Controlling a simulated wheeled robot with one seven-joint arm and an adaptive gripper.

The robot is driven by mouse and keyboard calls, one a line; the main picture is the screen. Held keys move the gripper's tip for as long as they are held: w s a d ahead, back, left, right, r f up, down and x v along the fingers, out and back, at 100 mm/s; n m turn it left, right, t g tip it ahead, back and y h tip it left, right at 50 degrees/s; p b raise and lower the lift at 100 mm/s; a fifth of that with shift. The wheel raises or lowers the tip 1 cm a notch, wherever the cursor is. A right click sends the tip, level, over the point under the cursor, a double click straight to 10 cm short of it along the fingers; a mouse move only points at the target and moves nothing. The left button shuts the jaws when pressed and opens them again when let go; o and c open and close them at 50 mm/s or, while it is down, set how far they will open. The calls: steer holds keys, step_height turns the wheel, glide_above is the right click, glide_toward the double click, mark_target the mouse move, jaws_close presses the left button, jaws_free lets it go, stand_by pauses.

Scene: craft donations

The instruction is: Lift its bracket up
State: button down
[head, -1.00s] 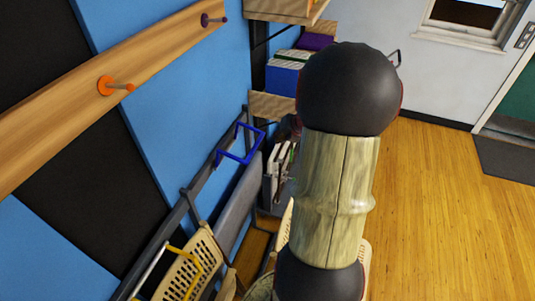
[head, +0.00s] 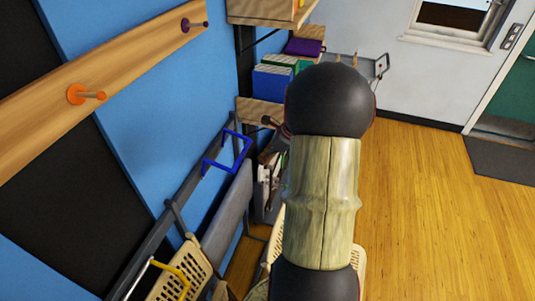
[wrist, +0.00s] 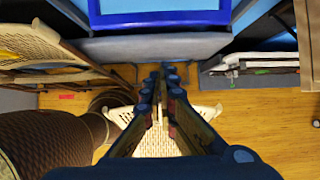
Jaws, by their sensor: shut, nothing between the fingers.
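A blue U-shaped bracket (head: 241,150) sticks out from a dark rail on the left wall, above a grey panel (head: 229,215). A blue bar, apparently this bracket, crosses the top of the wrist view (wrist: 160,18), with the grey panel (wrist: 150,47) below it. A yellow bracket (head: 183,273) sits further along the rail at lower left, near a woven seat. My gripper (wrist: 161,75) is shut and empty. Its tips appear below the blue bar in the picture, apart from it. In the head view my arm hides much of the area around the gripper.
A shelf with blue, green and purple boxes (head: 303,47) stands behind the arm. Wooden pegs, orange (head: 76,95) and purple, stick out from a wall board at upper left. Woven cream chairs are below. Open wooden floor (head: 425,200) lies at right.

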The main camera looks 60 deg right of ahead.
steer(key=shift+w+a+f+p, duration=0.2)
steer(key=shift+w, duration=0.6)
steer(key=shift+w+a+f+p, duration=0.15)
steer(key=shift+w+a+f, duration=0.05)
steer(key=shift+w, duration=0.55)
steer(key=shift+w+a+f+p, duration=0.2)
steer(key=shift+w, duration=0.6)
steer(key=shift+g, duration=0.7)
steer(key=w+r+p, duration=0.1)
steer(key=r+p, duration=0.1)
steer(key=p, duration=0.1)
steer(key=w+r+p, duration=0.1)
steer(key=p, duration=0.2)
steer(key=w+a+r+p, duration=0.1)
steer(key=r+p, duration=0.1)
steer(key=p, duration=0.1)
steer(key=shift+w+r, duration=0.2)
steer(key=shift+r, duration=0.1)
steer(key=shift+w, duration=0.1)
steer(key=shift+r, duration=0.15)
steer(key=shift+d, duration=0.1)
